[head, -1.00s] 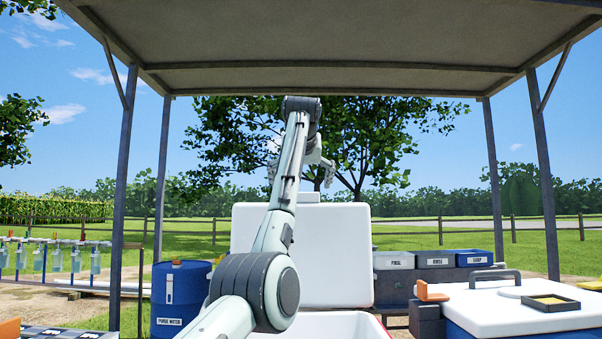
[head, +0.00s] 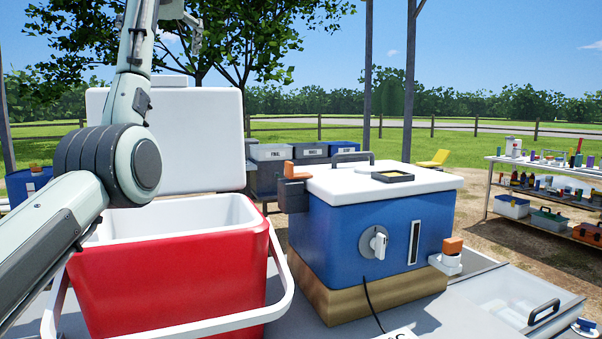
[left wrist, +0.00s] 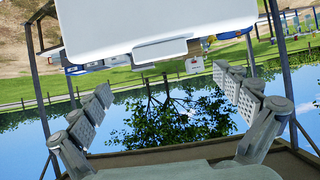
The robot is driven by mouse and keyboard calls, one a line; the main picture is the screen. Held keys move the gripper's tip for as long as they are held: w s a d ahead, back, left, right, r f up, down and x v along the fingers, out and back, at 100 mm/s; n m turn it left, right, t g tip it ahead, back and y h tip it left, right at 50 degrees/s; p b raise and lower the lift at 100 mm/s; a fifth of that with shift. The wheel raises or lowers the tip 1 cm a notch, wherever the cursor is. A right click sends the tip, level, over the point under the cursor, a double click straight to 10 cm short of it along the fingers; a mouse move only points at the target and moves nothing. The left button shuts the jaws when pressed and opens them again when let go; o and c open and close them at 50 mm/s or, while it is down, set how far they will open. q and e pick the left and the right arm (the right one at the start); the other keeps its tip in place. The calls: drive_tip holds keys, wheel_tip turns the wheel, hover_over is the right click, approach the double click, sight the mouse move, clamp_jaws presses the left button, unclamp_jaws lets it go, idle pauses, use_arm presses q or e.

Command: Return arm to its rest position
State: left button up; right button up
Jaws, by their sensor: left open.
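My left arm comes in from the lower left of the head view and rises steeply past the red cooler. Its gripper (head: 187,22) is partly cut off at the top edge, high above the cooler's raised lid. In the left wrist view the gripper's two fingers (left wrist: 162,84) stand wide apart with nothing between them. That view is upside down, with sky and trees between the fingers. My right arm and gripper are not in view.
The open red cooler (head: 170,280) with its raised white lid (head: 185,135) stands beside the arm. A blue box with a white top (head: 365,235) stands to its right. A shelf with bottles (head: 550,178) is at far right. Open air surrounds the gripper.

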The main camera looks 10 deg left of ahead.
sight(166, 79)
use_arm(q)
drive_tip(key=x, duration=1.2)
drive_tip(key=shift+r, duration=0.1)
drive_tip(key=shift+s+d+r, duration=0.15)
drive_tip(key=shift+s, duration=0.15)
drive_tip(key=shift+w, duration=0.15)
